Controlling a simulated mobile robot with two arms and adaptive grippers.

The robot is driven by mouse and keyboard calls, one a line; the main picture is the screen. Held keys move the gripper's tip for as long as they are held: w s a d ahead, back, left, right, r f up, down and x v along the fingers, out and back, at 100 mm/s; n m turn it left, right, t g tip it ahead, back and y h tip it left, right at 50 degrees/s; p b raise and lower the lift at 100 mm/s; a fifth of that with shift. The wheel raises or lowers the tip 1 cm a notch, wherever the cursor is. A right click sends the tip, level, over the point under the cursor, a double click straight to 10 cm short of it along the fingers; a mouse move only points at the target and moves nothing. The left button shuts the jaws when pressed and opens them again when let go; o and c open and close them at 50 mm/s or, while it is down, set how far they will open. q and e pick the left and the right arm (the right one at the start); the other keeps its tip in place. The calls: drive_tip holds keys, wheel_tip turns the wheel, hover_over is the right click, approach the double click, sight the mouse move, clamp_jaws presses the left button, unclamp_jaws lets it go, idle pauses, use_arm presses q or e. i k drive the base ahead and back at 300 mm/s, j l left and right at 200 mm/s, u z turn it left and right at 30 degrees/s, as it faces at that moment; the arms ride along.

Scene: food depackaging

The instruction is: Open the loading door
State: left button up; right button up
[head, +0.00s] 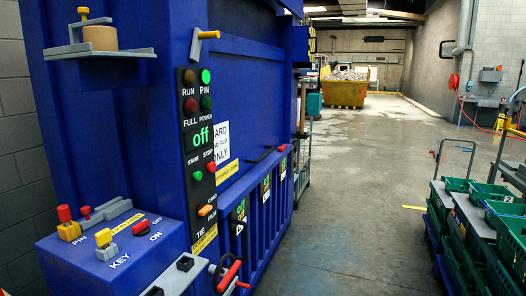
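A large blue machine (165,110) fills the left side. Its front has a wide blue panel (250,85) that looks like the loading door, and it appears closed. A black bar handle with a red end (268,154) sits at the panel's lower edge. Neither of my grippers shows in the head view.
A black control strip (198,150) reads "off". A blue key box (110,255) carries red and yellow knobs. Green crates (455,185) on a cart stand at the right. A yellow skip (345,92) stands far back. Concrete floor (350,190) between machine and cart is clear.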

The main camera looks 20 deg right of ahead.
sight(248, 77)
drive_tip(key=i+l+u, duration=0.15)
drive_tip(key=i+l, duration=1.15)
